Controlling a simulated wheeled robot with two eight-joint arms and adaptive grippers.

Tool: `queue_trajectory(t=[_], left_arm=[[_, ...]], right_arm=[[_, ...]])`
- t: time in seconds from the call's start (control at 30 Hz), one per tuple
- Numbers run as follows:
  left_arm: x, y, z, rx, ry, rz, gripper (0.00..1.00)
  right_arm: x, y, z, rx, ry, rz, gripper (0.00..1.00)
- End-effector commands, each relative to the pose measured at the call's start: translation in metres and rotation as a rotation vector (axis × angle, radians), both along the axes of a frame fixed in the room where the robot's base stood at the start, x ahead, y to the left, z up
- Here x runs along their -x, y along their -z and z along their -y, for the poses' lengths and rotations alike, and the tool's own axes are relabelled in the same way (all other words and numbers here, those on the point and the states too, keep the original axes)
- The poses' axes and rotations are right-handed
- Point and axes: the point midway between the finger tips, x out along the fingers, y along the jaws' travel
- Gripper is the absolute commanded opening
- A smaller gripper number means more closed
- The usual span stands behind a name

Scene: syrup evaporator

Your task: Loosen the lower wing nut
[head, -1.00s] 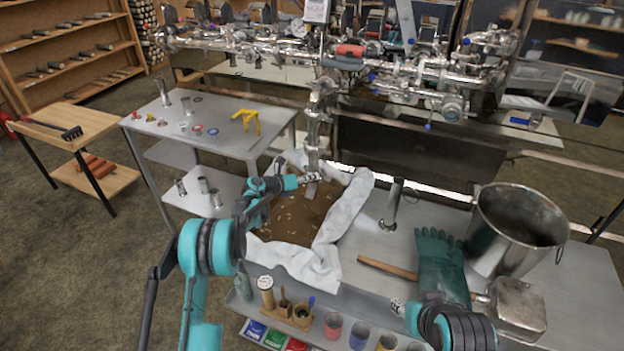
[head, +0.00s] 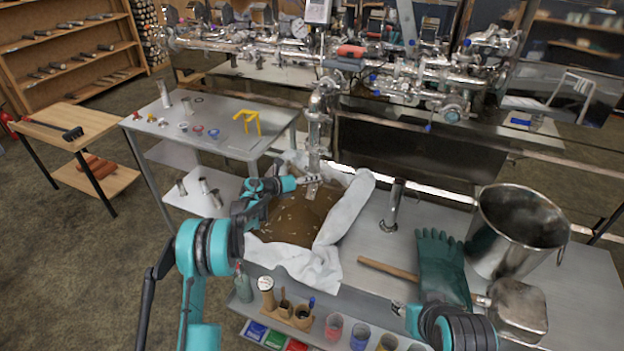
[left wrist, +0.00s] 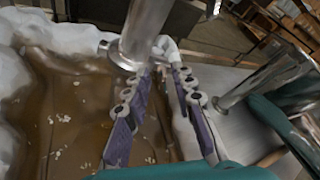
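A shiny vertical pipe (head: 313,135) comes down from the overhead pipework to a shallow brown bed edged with white cloth. In the left wrist view the pipe (left wrist: 147,28) ends in a collar (left wrist: 122,58) just beyond my fingertips. I cannot make out the lower wing nut with certainty; a small part juts out at the collar's left side. My left gripper (head: 304,181) is at the pipe's lower end. In the left wrist view its two purple-padded fingers (left wrist: 165,82) are apart with nothing between them. My right gripper (head: 399,309) is low by the table's front; its fingers are too small to read.
A green glove (head: 440,266), a wooden handle (head: 388,268) and a metal bucket (head: 513,238) are on the table at right. A short upright metal tube (head: 394,203) stands right of the white cloth (head: 344,215). Cups and jars line the front shelf.

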Motion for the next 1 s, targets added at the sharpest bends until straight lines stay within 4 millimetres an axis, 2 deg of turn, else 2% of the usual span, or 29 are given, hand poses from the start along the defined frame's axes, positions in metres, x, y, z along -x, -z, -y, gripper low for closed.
queue_trajectory(t=[0.2,0.43,0.9,1.0], left_arm=[[0.023,-0.011,-0.025,0.001,-0.003,0.0,0.25],[0.043,-0.02,-0.044,-0.001,-0.001,0.0,0.25],[0.048,-0.022,-0.049,0.002,-0.004,0.003,0.25],[0.049,-0.016,-0.058,0.014,-0.036,0.029,0.25]], right_arm=[[0.0,0.0,0.0,0.0,0.0,0.0,0.4],[0.0,0.0,0.0,0.0,0.0,0.0,0.4],[0.0,0.0,0.0,0.0,0.0,0.0,0.4],[0.0,0.001,0.0,0.0,0.0,0.0,0.4]])
